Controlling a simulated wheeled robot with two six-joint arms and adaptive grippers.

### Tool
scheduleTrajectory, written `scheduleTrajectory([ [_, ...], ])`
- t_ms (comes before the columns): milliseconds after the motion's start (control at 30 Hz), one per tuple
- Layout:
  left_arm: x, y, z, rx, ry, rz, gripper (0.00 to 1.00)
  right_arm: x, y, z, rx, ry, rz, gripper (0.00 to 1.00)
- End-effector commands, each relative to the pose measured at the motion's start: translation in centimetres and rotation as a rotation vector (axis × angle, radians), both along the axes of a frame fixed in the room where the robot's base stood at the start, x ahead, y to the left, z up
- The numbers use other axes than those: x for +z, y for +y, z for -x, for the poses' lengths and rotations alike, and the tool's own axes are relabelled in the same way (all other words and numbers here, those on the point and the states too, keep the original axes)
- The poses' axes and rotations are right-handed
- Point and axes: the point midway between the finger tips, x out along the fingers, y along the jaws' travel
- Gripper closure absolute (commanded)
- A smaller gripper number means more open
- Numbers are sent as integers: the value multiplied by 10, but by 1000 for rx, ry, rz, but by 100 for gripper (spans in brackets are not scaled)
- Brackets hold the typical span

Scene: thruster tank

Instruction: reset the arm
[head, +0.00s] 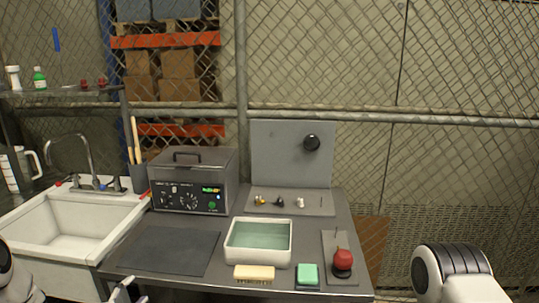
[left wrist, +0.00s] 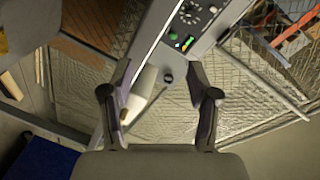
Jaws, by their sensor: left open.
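My left gripper (left wrist: 160,105) is open in the left wrist view, with its two dark fingers apart and nothing held between them. In the head view only a small part of the left gripper (head: 124,290) shows at the bottom edge, in front of the table. A white arm link of mine with a black ribbed joint is at the bottom right of the head view. My right gripper is not in view.
The grey table holds a grey tank unit (head: 195,182), a dark mat (head: 170,250), a white basin (head: 258,258), a yellow sponge (head: 254,273), a green sponge (head: 308,274) and a red-knobbed device (head: 342,262). A white sink (head: 80,220) stands left. A mesh fence is behind.

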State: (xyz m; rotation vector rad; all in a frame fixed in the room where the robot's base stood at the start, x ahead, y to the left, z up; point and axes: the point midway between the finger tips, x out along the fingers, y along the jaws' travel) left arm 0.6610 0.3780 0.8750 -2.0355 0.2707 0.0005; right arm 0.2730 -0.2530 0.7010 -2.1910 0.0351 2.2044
Motion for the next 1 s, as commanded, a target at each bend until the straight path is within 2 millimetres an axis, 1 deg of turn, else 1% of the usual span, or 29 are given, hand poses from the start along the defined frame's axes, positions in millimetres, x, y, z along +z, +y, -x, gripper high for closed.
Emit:
scheduleTrajectory([
  [33, -10, -15, 5, -18, 34, 2, 40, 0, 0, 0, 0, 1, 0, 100],
  [167, -44, -53, 28, -46, 167, 30, 40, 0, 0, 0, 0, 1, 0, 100],
  [233, -66, -74, 46, -52, 265, 60, 40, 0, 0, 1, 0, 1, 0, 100],
  [267, -76, -83, 56, -50, 311, 74, 40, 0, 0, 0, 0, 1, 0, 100],
  [300, -91, -96, 73, -44, 392, 102, 40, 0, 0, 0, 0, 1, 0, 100],
  [367, -116, -116, 105, -22, 531, 151, 40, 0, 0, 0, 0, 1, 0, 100],
  [400, -133, -127, 132, 11, 642, 190, 40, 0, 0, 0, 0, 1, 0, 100],
  [467, -156, -141, 180, 87, 824, 251, 40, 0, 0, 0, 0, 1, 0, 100],
  [500, -167, -146, 215, 162, 946, 293, 40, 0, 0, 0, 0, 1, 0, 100],
  [533, -173, -148, 242, 231, 1034, 325, 40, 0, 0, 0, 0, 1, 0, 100],
  [567, -178, -148, 268, 309, 1117, 355, 40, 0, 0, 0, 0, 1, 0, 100],
  [600, -180, -146, 302, 427, 1215, 398, 40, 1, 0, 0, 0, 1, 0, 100],
  [667, -178, -138, 344, 632, 1325, 470, 40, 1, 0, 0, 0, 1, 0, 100],
  [700, -175, -132, 367, 774, 1373, 525, 40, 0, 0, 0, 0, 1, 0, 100],
  [733, -173, -128, 380, 873, 1394, 567, 40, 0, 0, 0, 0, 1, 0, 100],
  [800, -173, -125, 389, 1013, 1402, 644, 40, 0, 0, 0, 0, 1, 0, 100],
  [867, -173, -125, 391, 1059, 1400, 680, 40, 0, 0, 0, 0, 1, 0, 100],
  [1000, -173, -125, 391, 1068, 1397, 688, 40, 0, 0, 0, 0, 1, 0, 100],
])
